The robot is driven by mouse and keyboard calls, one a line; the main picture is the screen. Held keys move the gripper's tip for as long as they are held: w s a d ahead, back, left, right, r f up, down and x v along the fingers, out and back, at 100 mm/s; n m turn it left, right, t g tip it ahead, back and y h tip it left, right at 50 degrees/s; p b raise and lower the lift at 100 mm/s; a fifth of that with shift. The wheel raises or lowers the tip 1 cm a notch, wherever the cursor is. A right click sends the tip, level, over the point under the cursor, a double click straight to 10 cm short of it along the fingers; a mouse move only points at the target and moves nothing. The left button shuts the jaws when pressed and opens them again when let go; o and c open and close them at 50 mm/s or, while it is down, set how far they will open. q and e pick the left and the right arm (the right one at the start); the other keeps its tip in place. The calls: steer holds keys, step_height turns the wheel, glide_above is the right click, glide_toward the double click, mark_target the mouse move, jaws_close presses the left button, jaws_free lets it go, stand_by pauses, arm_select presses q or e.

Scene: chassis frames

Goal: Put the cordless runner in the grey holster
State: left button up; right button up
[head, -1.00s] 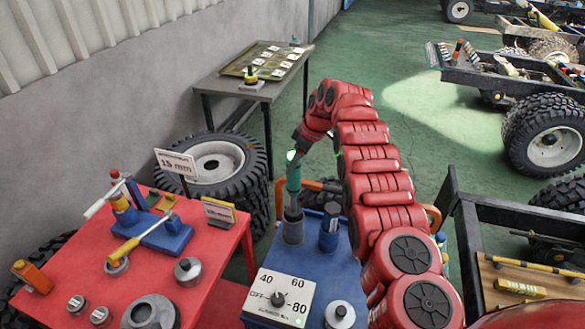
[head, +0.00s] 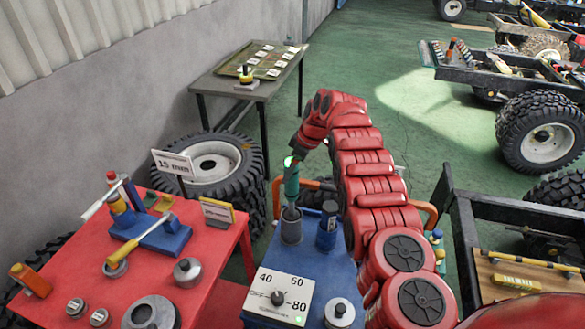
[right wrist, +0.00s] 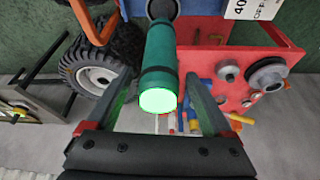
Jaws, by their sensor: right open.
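The cordless runner (head: 291,184) is a teal-green tool with a glowing green end. It stands nearly upright with its lower end at the mouth of the grey holster (head: 291,229) on the blue cart top. In the right wrist view the runner (right wrist: 161,55) points away from me, its far end at the dark round holster (right wrist: 162,8). My right gripper (right wrist: 158,88) is open, one finger on each side of the runner, with gaps showing. How deep the runner sits is hard to see. My left gripper is not in view.
A blue holder (head: 327,227) stands right beside the holster. A dial panel (head: 279,297) and a metal knob (head: 339,312) are nearer on the cart. Orange handles (head: 277,190) flank its far edge. A red table (head: 85,258) with tools and metal rings is at left.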

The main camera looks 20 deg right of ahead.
steer(key=shift+d+r, duration=0.1)
steer(key=shift+r, duration=0.05)
steer(key=shift+s+d+r+b, duration=0.15)
steer(key=shift+r+b, duration=0.15)
steer(key=shift+r, duration=0.15)
steer(key=shift+b+v, duration=0.4)
steer(key=shift+v, duration=0.4)
steer(key=v, duration=0.9)
steer(key=shift+p, duration=0.3)
steer(key=shift+r, duration=0.1)
